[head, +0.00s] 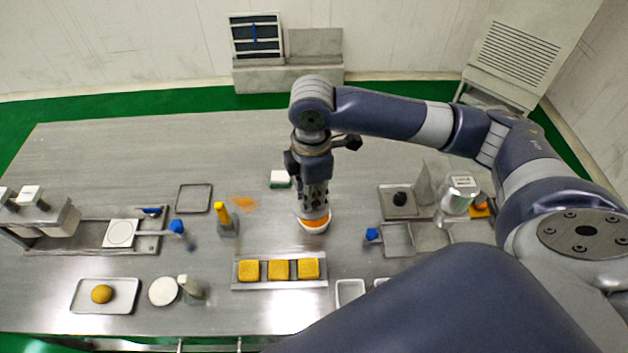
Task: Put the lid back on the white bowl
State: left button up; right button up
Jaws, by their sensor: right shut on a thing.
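My right gripper (313,207) points straight down over the middle of the table. It is shut on a small round lid (313,222), which looks orange at its edge. The white bowl (315,231) shows as a pale rim directly under the lid. The gripper hides most of both, and I cannot tell whether the lid touches the bowl or sits level on it. My left gripper is not in view.
A tray (238,284) with three yellow square cakes lies just in front of the bowl. A yellow-topped bottle (225,218) stands to the left, by an orange smear (243,203). A white-and-green block (281,179) lies behind. Metal trays (397,239) are at the right.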

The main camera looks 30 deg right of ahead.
aim_at(314, 200)
jog(key=n, duration=0.2)
jog(key=n+p, duration=0.1)
jog(key=shift+w+d+f, duration=0.15)
jog(key=shift+w+d, duration=0.2)
jog(key=shift+w, duration=0.05)
jog(key=n, duration=0.2)
jog(key=n+p, duration=0.1)
jog(key=shift+w+d+f, duration=0.25)
jog(key=shift+w, duration=0.1)
jog(key=shift+w+d+f+n+p, duration=0.1)
jog(key=shift+d+f+n+p, duration=0.1)
jog(key=shift+n, duration=0.4)
jog(key=shift+w+d+f+n+p, duration=0.1)
jog(key=shift+f+n, duration=0.05)
jog(key=shift+n, duration=0.45)
notch_tip(314, 200, down, 4)
jog(key=b, duration=0.5)
jog(key=shift+f+b, duration=0.15)
jog(key=shift+b, duration=0.15)
jog(key=shift+f, duration=1.05)
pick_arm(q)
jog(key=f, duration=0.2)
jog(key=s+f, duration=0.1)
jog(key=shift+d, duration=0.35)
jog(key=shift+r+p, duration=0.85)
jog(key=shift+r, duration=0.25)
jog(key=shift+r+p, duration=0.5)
pick_arm(e)
jog(key=shift+f, duration=0.15)
